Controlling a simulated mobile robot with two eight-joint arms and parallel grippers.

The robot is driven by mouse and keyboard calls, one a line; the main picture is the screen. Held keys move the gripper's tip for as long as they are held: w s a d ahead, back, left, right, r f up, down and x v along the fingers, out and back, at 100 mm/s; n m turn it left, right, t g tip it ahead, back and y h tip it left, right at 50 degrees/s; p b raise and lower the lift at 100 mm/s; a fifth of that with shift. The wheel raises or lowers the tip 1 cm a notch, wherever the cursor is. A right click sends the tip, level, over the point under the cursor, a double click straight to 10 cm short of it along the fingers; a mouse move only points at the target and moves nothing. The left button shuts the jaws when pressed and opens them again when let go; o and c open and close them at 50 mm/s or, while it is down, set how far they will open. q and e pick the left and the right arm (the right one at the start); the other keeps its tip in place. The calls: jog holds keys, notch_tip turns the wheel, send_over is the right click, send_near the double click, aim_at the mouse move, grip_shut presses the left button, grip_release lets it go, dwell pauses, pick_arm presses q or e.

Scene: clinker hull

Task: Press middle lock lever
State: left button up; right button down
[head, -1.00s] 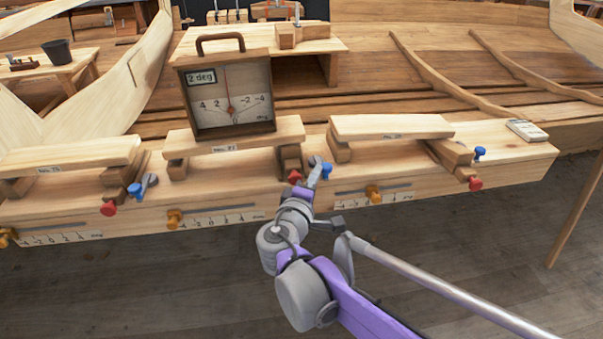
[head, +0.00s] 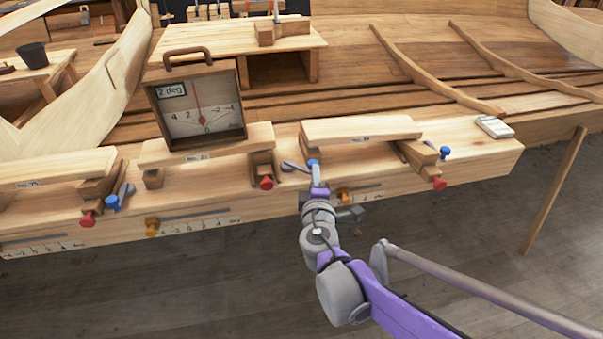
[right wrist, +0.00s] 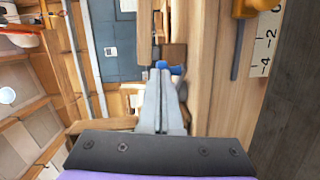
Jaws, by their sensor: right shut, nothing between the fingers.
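The middle lock lever (head: 293,166) is a short grey arm with a blue knob (head: 313,165), on the front of the bench to the right of the middle station's red knob (head: 267,183). My right gripper (head: 318,180) is shut and empty, with its tips right at the blue knob. In the right wrist view the shut fingers (right wrist: 161,100) reach up to the blue knob (right wrist: 175,69). I cannot tell whether they touch it. My left gripper is out of view.
A framed angle gauge (head: 200,108) reading "2 deg" stands on the middle plank. Left (head: 113,203) and right (head: 445,153) blue knobs sit at the neighbouring stations. An orange slider (head: 343,195) lies close to my right gripper. Open floor lies in front of the bench.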

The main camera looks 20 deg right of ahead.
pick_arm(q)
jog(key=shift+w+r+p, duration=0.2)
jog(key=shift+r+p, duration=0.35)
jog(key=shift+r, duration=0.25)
pick_arm(e)
jog(key=shift+w+d, duration=0.35)
jog(key=shift+d, duration=0.35)
jog(key=shift+w+d, duration=0.3)
jog(key=shift+d, duration=0.35)
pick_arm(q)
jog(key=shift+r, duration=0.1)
